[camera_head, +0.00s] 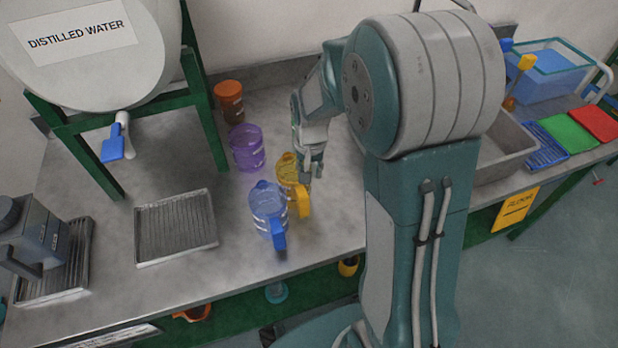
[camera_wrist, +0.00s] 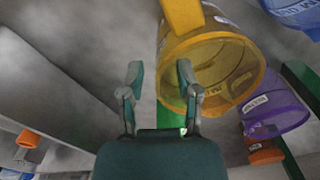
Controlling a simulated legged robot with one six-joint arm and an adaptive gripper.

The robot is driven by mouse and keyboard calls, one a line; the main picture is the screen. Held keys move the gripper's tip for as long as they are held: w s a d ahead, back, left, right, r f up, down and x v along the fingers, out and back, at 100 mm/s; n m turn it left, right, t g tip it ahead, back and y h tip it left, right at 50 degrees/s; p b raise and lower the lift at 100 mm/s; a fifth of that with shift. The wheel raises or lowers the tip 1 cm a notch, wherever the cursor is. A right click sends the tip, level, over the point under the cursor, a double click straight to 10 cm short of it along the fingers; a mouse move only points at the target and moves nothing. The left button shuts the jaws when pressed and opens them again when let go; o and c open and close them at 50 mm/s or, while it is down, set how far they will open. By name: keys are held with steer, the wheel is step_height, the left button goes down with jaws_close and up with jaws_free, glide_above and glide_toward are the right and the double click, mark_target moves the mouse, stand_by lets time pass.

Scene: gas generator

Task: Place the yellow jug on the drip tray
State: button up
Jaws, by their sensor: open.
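The yellow jug (camera_head: 287,172) stands upright on the metal counter, close behind the blue jug (camera_head: 266,203), with its handle towards the front. My gripper (camera_head: 312,168) is beside the yellow jug, on its right. In the wrist view my gripper (camera_wrist: 161,78) is open with nothing held between its fingers. There the yellow jug (camera_wrist: 212,58) is large and its round end overlaps the right fingertip; contact cannot be told. A ribbed metal drip tray (camera_head: 176,227) lies empty on the counter, left of the jugs, near the tank's blue tap (camera_head: 114,146).
A purple jug (camera_head: 246,150) and an orange-brown jug (camera_head: 229,100) stand behind. The distilled water tank (camera_head: 110,50) sits on a green frame (camera_head: 205,115). A grey machine (camera_head: 38,240) stands at left. A sink (camera_head: 510,150) is at right. Counter between tray and blue jug is clear.

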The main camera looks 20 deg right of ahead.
step_height(320, 180, up, 8)
steer(key=s+a+r+n+t, duration=0.1)
steer(key=s+r+n+t, duration=0.1)
steer(key=s+r, duration=0.3)
steer(key=s+a+r+n+t, duration=0.1)
steer(key=s+r, duration=0.5)
steer(key=s, duration=0.7)
steer(key=n+t, duration=0.1)
steer(key=t, duration=0.1)
steer(key=shift+s+n+t, duration=0.25)
steer(key=shift+n+t, duration=0.05)
steer(key=shift+o, duration=1)
steer(key=shift+s, duration=0.1)
steer(key=g, duration=0.6)
glide_above(303, 193)
step_height(303, 193, down, 13)
steer(key=shift+d+f, duration=0.1)
steer(key=shift+f, duration=0.05)
step_height(303, 193, down, 6)
steer(key=shift+r, duration=0.1)
steer(key=f, duration=0.5)
steer(key=shift+s+a+f, duration=0.1)
steer(key=shift+a, duration=0.1)
steer(key=shift+c, duration=0.3)
